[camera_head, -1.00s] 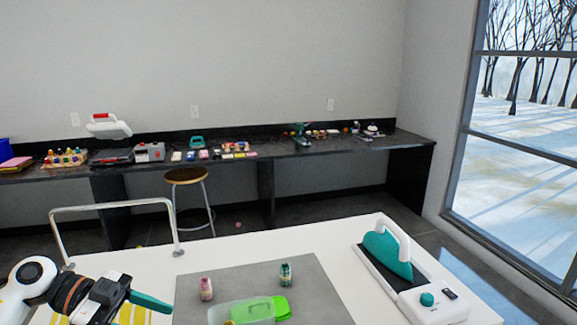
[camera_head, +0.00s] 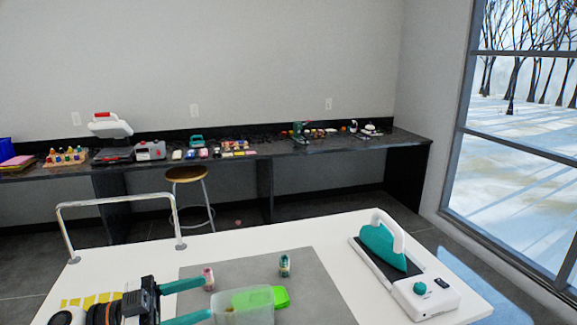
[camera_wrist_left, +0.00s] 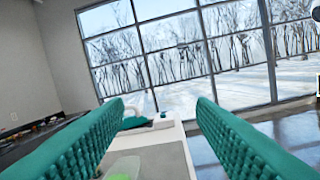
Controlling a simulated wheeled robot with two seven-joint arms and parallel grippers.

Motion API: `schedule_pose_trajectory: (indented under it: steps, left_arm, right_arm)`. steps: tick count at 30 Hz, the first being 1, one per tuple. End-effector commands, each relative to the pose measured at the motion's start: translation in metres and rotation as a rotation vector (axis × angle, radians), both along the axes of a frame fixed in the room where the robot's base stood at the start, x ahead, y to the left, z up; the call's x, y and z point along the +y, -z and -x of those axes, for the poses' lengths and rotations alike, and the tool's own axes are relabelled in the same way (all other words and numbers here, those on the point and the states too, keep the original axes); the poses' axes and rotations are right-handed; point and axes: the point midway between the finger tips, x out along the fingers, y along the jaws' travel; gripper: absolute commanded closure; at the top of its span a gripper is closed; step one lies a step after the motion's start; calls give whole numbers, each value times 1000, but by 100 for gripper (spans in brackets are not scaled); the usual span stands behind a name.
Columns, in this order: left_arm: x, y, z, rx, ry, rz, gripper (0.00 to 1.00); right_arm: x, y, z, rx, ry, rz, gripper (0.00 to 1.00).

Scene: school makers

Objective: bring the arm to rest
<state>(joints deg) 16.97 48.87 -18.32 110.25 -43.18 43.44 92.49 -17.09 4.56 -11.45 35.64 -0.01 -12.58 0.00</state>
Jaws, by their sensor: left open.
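My left gripper (camera_head: 187,302) comes in from the lower left in the head view, low over the front left of the white table (camera_head: 336,246). Its two teal fingers are apart and nothing is between them. The fingers point right, toward the clear container with a green lid (camera_head: 246,302), and one overlaps it in the picture; I cannot tell whether they touch. In the left wrist view both fingers (camera_wrist_left: 155,125) are spread, with the table and windows showing between them. My right gripper is not in view.
A grey mat (camera_head: 318,282) lies under the container and two small bottles, one pink (camera_head: 208,279), one green (camera_head: 284,265). A metal rail (camera_head: 118,200) rises at the table's left. The back counter (camera_head: 345,146) holds many items.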

Motion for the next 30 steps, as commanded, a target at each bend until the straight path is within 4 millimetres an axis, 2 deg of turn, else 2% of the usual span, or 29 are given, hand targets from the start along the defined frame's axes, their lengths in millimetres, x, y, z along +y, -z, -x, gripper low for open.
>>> schedule_pose_trajectory:
  steps: [4, 8, 11, 14, 17, 21, 24, 30]
  left_arm:
    - [-6, -2, -12, -43, -227, 172, 49]
    - [8, 11, -25, -15, -531, 270, 49]
    - [26, 37, -28, 64, -772, 267, 49]
    - [45, 76, -20, 197, -988, 200, 49]
    - [60, 124, 1, 367, -1159, 69, 49]
    - [69, 187, 51, 628, -1281, -170, 49]
    - [68, 218, 87, 779, -1290, -322, 49]
    - [59, 254, 151, 1006, -1223, -560, 49]
  right_arm:
    - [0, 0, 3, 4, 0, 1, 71]
    - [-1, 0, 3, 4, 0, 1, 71]
    - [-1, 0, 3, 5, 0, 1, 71]
    - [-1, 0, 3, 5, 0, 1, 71]
    - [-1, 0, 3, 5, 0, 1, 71]
    - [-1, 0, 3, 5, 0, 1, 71]
    - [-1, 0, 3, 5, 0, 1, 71]
    - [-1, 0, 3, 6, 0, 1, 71]
